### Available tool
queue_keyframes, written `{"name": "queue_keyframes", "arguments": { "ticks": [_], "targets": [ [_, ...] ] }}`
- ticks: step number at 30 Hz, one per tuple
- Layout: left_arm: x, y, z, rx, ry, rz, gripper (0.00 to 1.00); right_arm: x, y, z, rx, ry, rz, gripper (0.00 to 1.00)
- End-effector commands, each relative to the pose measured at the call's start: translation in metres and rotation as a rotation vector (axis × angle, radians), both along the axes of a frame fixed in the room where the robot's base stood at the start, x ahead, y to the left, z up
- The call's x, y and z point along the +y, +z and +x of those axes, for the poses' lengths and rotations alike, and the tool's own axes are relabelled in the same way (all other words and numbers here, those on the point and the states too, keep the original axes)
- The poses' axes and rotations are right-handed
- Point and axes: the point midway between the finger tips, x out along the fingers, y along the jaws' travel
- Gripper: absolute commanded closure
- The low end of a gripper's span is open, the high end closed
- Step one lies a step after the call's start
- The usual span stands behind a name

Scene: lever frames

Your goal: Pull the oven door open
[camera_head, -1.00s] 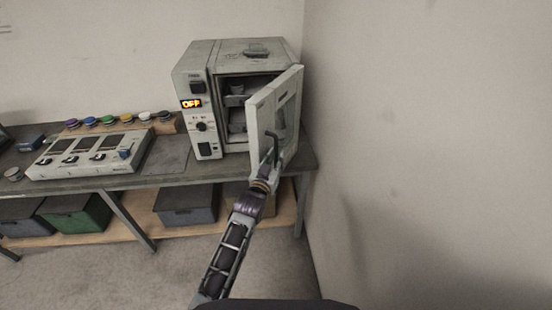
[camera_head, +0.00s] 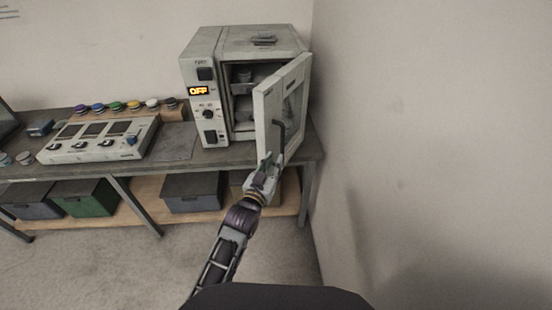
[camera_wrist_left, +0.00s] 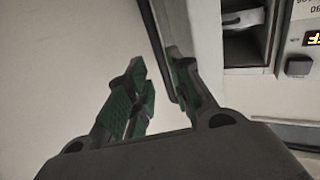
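The grey oven (camera_head: 245,85) stands on the bench with its door (camera_head: 290,105) swung wide open toward the right wall. The door's dark bar handle (camera_head: 278,134) is on its outer face. My left gripper (camera_head: 268,163) is at the lower end of the handle, close to the door. In the left wrist view, its green-padded fingers (camera_wrist_left: 162,92) are apart with an empty gap between them. A dark bar, apparently the handle, runs beside the right finger; contact is unclear. My right gripper is not in view.
The oven display (camera_head: 198,91) reads OFF. A control panel (camera_head: 98,140) and several coloured knobs stand left on the bench (camera_head: 180,142). Bins, including a green one (camera_head: 92,198), sit on the shelf below. The wall (camera_head: 420,150) is close on the right.

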Motion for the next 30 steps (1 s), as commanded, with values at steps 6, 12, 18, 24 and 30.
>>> {"name": "queue_keyframes", "arguments": {
  "ticks": [6,12,18,24,30],
  "targets": [
    [0.006,-0.001,-0.019,0.001,0.0,0.0,0.78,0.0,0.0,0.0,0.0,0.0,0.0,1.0],
    [0.009,0.0,-0.029,0.001,0.0,0.0,0.78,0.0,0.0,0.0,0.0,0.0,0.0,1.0],
    [0.01,0.0,-0.032,-0.001,0.0,0.001,0.78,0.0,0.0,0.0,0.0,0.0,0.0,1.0],
    [0.01,0.0,-0.031,-0.001,0.0,0.001,0.78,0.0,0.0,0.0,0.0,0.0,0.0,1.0],
    [0.012,-0.002,-0.032,0.012,0.003,0.004,1.0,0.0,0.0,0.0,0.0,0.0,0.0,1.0]
  ]
}}
